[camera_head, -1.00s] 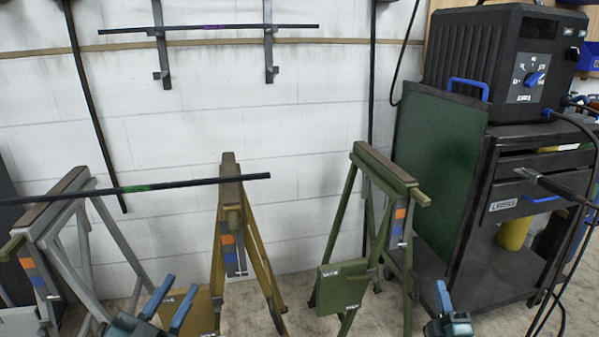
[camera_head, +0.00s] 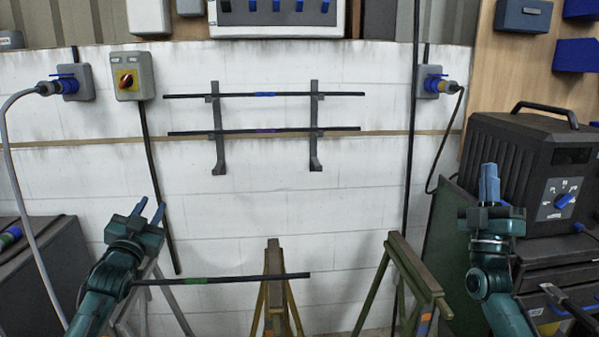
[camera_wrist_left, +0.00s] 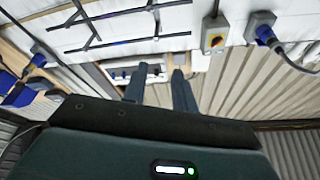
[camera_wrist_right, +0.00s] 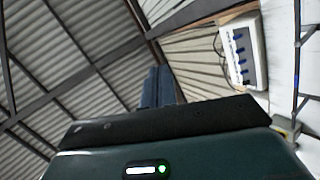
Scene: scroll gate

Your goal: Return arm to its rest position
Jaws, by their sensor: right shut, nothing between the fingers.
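My left gripper (camera_head: 149,212) is raised at the left of the head view, with its blue fingers apart and nothing between them. Its open fingers also show in the left wrist view (camera_wrist_left: 160,88). My right gripper (camera_head: 489,182) is raised at the right of the head view and points up. Its fingers are together and empty, also in the right wrist view (camera_wrist_right: 158,86). Both grippers are clear of the stands and bars.
A wall rack (camera_head: 218,140) holds a blue-marked bar (camera_head: 230,95) and a purple-marked bar (camera_head: 230,131). A green-marked bar (camera_head: 240,279) lies across trestles, including a yellow one (camera_head: 273,262). A green trestle (camera_head: 412,262) and a black machine (camera_head: 520,165) stand at right.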

